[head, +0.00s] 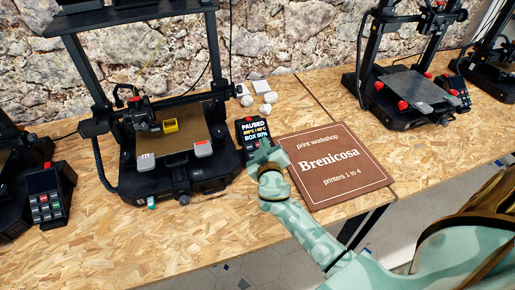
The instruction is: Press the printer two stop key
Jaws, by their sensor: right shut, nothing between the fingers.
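A black 3D printer (212,170) stands left of the middle, with a yellow box-shaped print (170,126) on its bed. From its place in the row it looks like printer two. Its control box (255,129) stands at its right; the lit screen reads "PAUSED", with "BOX 50%" below. My right gripper (263,151) is shut and empty, over the lower part of this box. It hides the keys, so I cannot see the stop key or tell whether the fingertips touch it. My left gripper is not in view.
A brown sign (340,185) reading "Brenicosa" lies right of my right gripper. Another control box (45,196) with coloured keys stands at the far left. Another printer (415,90) stands at the right. White lumps (268,97) lie behind the screen.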

